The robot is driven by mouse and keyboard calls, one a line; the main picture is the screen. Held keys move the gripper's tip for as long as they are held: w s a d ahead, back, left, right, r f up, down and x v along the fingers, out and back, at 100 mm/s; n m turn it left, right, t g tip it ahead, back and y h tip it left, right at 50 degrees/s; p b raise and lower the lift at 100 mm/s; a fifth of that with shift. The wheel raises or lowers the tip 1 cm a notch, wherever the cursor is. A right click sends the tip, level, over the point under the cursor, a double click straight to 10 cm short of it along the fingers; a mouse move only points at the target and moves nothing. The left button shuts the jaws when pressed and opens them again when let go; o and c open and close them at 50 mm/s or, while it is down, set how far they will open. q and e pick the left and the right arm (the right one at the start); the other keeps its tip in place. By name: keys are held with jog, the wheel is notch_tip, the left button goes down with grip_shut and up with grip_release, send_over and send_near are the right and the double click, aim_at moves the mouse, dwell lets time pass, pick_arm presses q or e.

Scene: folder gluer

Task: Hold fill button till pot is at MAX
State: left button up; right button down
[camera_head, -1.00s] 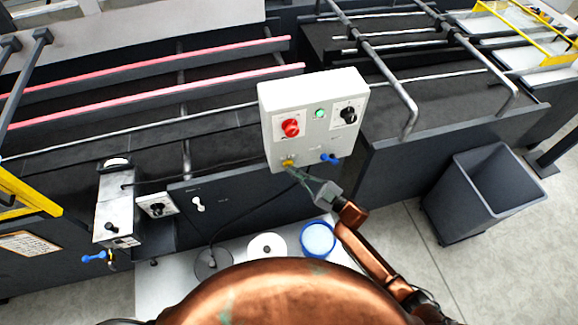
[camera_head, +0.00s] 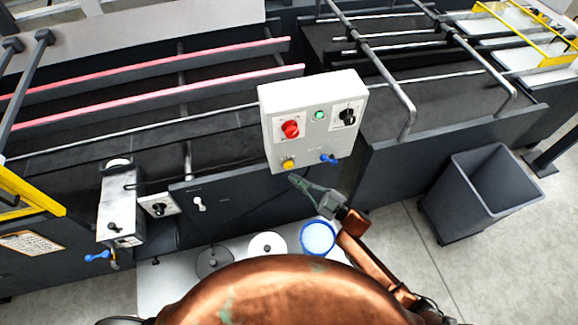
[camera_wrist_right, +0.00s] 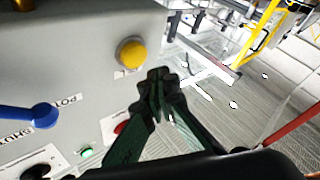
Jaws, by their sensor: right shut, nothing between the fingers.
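The control box (camera_head: 315,140) is pale grey and carries a yellow button (camera_head: 288,162) at its lower left. The yellow button also shows in the right wrist view (camera_wrist_right: 131,53). My right gripper (camera_head: 293,179) is shut and empty, just below the button and apart from it. In the right wrist view its fingertips (camera_wrist_right: 162,80) are together beside the box. A pale upright unit (camera_head: 118,205) at the left may be the pot; its level is too small to read. My left gripper is out of view.
The box also has a red knob (camera_head: 290,129), a green light (camera_head: 319,115), a black knob (camera_head: 347,116) and a blue lever (camera_head: 329,159). A blue-rimmed container (camera_head: 318,238) stands below my right gripper. A grey bin (camera_head: 480,190) stands at the right.

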jog(key=s, duration=0.1)
jog(key=s+d+p, duration=0.1)
jog(key=s, duration=0.1)
jog(key=shift+s+d, duration=0.1)
jog(key=shift+s, duration=0.15)
dwell(0.4)
